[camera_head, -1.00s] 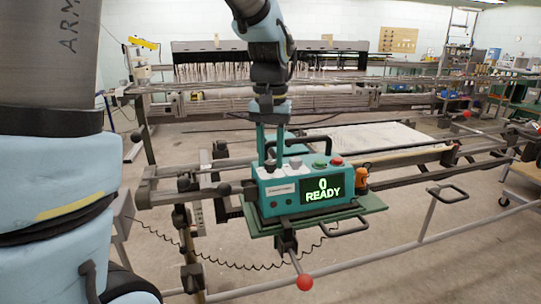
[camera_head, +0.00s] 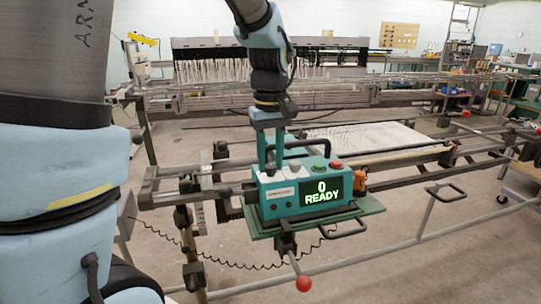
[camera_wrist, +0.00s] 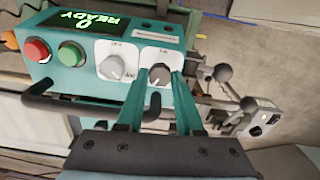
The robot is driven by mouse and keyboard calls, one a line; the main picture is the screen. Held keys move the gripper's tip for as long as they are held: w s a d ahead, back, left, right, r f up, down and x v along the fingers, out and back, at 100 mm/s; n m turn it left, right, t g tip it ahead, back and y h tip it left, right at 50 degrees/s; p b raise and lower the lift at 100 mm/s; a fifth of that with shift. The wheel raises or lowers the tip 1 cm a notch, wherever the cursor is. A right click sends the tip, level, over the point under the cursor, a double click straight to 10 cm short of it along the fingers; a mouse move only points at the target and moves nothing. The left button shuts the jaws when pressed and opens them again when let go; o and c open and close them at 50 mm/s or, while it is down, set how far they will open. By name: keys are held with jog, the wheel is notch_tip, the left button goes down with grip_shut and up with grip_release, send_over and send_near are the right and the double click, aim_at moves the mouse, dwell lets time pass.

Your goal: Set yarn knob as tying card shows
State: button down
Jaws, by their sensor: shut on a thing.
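The teal control box (camera_head: 285,207) sits on a green shelf, and its display (camera_head: 320,191) reads "0 READY". In the wrist view its top face carries two knobs on white plates: a light grey knob (camera_wrist: 113,67) and a dark grey knob (camera_wrist: 159,74). My gripper (camera_wrist: 160,82) reaches down over the box from above, its teal fingers shut on the dark grey knob. In the head view my gripper (camera_head: 270,166) hides part of that knob. The plate labels are too small to read. I cannot make out a tying card.
A green button (camera_wrist: 72,53) and a red button (camera_wrist: 37,49) sit beside the knobs. A black carry handle (camera_head: 300,146) arches behind the box. An orange object (camera_head: 360,180) stands right of it. A red-ended lever (camera_head: 303,283) juts out below. The loom frame surrounds the shelf.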

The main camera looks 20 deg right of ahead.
aim_at(270, 166)
jog(key=shift+n, duration=0.8)
jog(key=shift+p, duration=0.3)
jog(key=c, duration=0.5)
grip_release()
jog(key=shift+c, duration=0.2)
jog(key=shift+r, duration=0.1)
notch_tip(270, 166, up, 11)
jog(key=b, duration=0.1)
jog(key=s+a+f+m, duration=0.1)
jog(key=a+f, duration=0.7)
jog(key=a, duration=0.4)
jog(key=s+a+f+m+t, duration=0.1)
jog(key=a+f+m, duration=0.1)
jog(key=a+f, duration=0.7)
jog(key=a, duration=0.3)
jog(key=shift+f+t, duration=0.15)
jog(key=shift+t, duration=0.15)
